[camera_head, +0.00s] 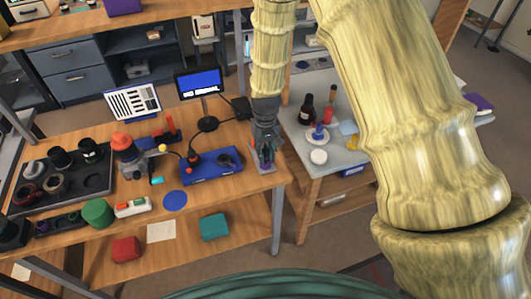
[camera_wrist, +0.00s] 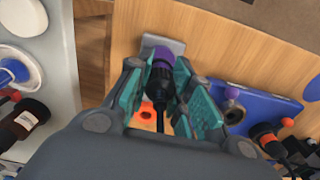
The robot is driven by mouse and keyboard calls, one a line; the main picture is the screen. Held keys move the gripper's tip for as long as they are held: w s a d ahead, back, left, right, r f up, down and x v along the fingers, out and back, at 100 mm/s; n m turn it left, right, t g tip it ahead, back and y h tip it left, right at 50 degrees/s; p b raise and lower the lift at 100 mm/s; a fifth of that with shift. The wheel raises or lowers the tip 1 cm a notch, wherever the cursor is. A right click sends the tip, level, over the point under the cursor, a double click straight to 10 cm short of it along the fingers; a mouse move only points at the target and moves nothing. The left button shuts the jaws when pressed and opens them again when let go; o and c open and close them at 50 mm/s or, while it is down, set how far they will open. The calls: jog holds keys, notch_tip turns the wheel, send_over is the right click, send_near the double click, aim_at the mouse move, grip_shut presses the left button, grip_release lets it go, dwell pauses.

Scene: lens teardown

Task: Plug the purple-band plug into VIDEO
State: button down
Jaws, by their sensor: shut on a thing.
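The purple-band plug (camera_wrist: 160,84) is black with a purple band near its far end. It sits between the teal finger pads of my gripper (camera_wrist: 163,85) in the wrist view, and a dark cable runs back from it. My gripper (camera_head: 263,160) is shut on it, over the right end of the wooden bench. The blue box (camera_head: 212,167) lies left of my gripper in the head view, with dark plugs or knobs on it. It also shows in the wrist view (camera_wrist: 275,103), right of the fingers. No VIDEO label is readable.
A monitor (camera_head: 199,82) with a blue screen stands behind the box. A grey side table (camera_head: 345,150) with bottles and a white dish stands to the right. A tray (camera_head: 95,187) of lens parts is at the left. A blue disc (camera_head: 175,200) lies in front of the box.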

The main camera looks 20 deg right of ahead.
aim_at(265, 150)
jog(key=shift+r+p, duration=1.3)
jog(key=shift+r, duration=0.55)
